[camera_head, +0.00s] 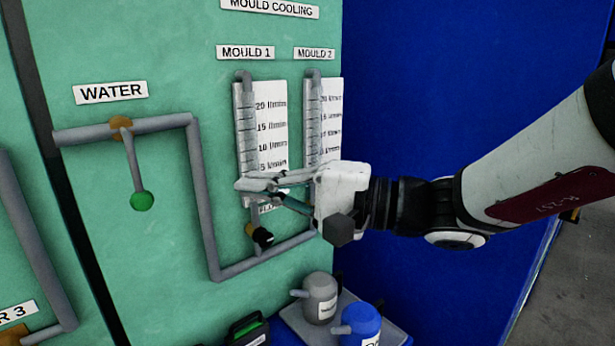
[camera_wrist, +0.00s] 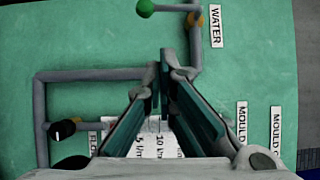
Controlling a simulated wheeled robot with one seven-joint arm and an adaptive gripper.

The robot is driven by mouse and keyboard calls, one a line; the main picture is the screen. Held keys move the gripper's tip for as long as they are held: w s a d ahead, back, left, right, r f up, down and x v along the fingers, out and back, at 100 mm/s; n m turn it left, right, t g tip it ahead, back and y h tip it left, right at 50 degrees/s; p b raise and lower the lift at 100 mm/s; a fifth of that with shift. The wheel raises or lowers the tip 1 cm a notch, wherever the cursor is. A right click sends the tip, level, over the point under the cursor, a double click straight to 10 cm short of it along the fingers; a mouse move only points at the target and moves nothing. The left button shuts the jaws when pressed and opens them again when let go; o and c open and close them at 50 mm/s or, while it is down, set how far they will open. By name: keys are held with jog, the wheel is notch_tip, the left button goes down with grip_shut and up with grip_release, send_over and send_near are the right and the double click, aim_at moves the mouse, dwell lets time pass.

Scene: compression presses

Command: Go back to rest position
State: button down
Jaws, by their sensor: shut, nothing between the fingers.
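My gripper (camera_head: 242,186) is shut and empty. My gripper's body hides the lower part of the mould 2 gauge (camera_head: 325,110). I cannot tell whether the fingertips touch the panel or pipes.
The water lever with its green knob (camera_head: 142,201) hangs down at the left. A black valve knob (camera_head: 262,237) sits below my fingers. Grey pipes (camera_head: 205,210) stand out from the panel. A grey jug (camera_head: 320,298) and a blue jug (camera_head: 362,322) stand below.

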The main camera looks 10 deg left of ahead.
jog(key=s+d+f+n+g+h, duration=0.1)
jog(key=s+d+f+n+h, duration=0.1)
jog(key=s+d+f+h, duration=0.7)
jog(key=s+d+t+h, duration=0.1)
jog(key=d+h, duration=0.3)
jog(key=d, duration=0.8)
jog(key=s+d+f+t+h, duration=0.1)
jog(key=d+h, duration=0.4)
jog(key=d, duration=0.7)
jog(key=s+t, duration=0.1)
jog(key=t, duration=0.1)
jog(key=shift+d+f+m+t, duration=0.15)
jog(key=shift+m+t, duration=0.25)
